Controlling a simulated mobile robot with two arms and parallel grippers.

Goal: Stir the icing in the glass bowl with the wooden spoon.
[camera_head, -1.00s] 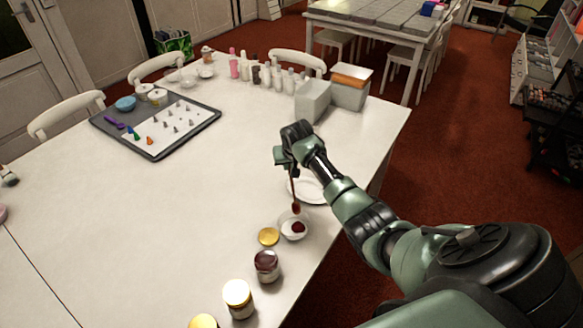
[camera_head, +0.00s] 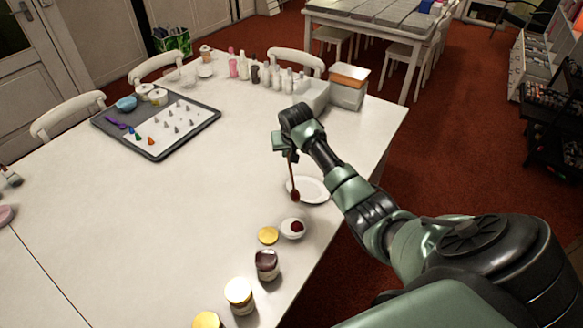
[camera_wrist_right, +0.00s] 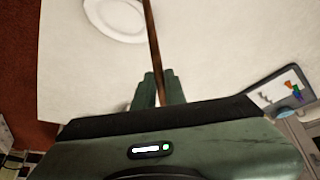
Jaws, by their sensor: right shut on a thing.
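My right gripper (camera_head: 284,142) is shut on the upper part of the wooden spoon (camera_head: 291,172), which hangs nearly upright with its dark reddish head down. In the right wrist view my fingers (camera_wrist_right: 158,88) close around the spoon's handle (camera_wrist_right: 152,40); its head is out of that picture. In the head view the spoon's head shows above the small pale bowl (camera_head: 286,235), apart from it. Dark red icing (camera_head: 297,227) lies in the bowl. My left gripper is not in view.
A white plate (camera_head: 318,190) lies behind the bowl, beside my right arm. A yellow lid (camera_head: 268,235) and several jars, one dark red (camera_head: 266,265), stand in front. A grey tray (camera_head: 107,122) with piping tips lies far left. The table's middle is clear.

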